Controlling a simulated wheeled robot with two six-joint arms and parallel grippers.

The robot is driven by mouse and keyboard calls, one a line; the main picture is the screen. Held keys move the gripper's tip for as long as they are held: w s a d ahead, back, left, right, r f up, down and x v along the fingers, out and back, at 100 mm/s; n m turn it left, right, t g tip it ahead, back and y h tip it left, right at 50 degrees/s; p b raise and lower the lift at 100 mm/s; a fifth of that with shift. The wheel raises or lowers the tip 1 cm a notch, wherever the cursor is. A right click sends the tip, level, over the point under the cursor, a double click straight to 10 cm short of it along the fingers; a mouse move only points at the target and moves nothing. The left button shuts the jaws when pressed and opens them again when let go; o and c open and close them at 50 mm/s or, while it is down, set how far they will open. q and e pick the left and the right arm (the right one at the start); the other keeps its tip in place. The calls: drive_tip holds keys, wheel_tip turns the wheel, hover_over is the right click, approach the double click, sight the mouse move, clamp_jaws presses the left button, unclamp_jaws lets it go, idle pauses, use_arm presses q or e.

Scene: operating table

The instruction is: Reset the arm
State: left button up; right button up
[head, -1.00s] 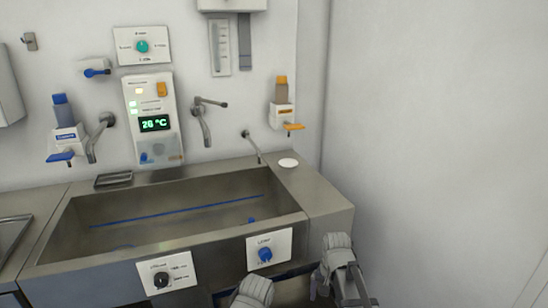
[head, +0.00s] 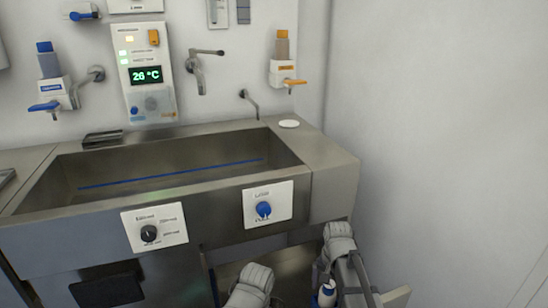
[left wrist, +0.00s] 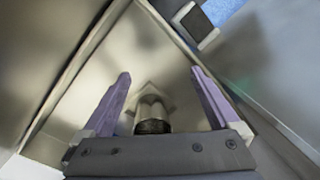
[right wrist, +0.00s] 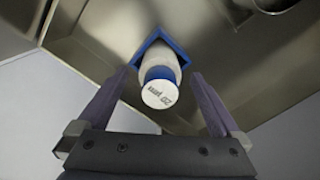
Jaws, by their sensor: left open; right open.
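My right gripper (right wrist: 160,77) is open in the right wrist view, its two purple fingers spread apart. A white bottle with a blue ring (right wrist: 160,92) and a blue square surround shows beyond and between those fingers; I cannot tell if they touch it. In the head view my right arm is at the lower right, with a small white and blue bottle (head: 327,293) beside it. My left gripper (left wrist: 160,75) is open in the left wrist view. A metal cylinder with a dark end (left wrist: 153,112) shows between its fingers. In the head view my left arm is at the bottom middle, its fingers hidden.
A steel sink (head: 330,170) with a black knob (head: 148,233) and a blue knob (head: 264,209) on its front stands ahead. Above it are a temperature panel (head: 150,95), taps, a blue dispenser (head: 50,92) and an orange dispenser (head: 283,72). A bare wall is at the right.

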wheel_tip(320, 180, down, 2)
drive_tip(key=shift+f+b, duration=0.2)
drive_tip(key=shift+b, duration=0.55)
wheel_tip(320, 180, up, 2)
drive_tip(key=shift+p, duration=0.95)
use_arm(q)
drive_tip(key=shift+f, duration=0.25)
drive_tip(key=shift+w, duration=0.1)
